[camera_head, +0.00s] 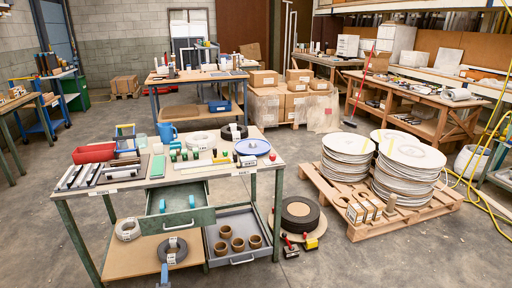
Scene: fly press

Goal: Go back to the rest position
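Neither of my grippers can be made out in the head view, and no arm of mine shows clearly. The nearest work table (137,194) stands at the left front, with a green drawer (181,221) pulled open below its top. No fly press can be made out for certain.
On the near table are a red bin (93,153), a blue jug (167,133) and a blue disc (253,147). A pallet (351,231) with white reels (408,167) stands at right. Dark discs (299,213) lie on the floor between them. The floor at front right is clear.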

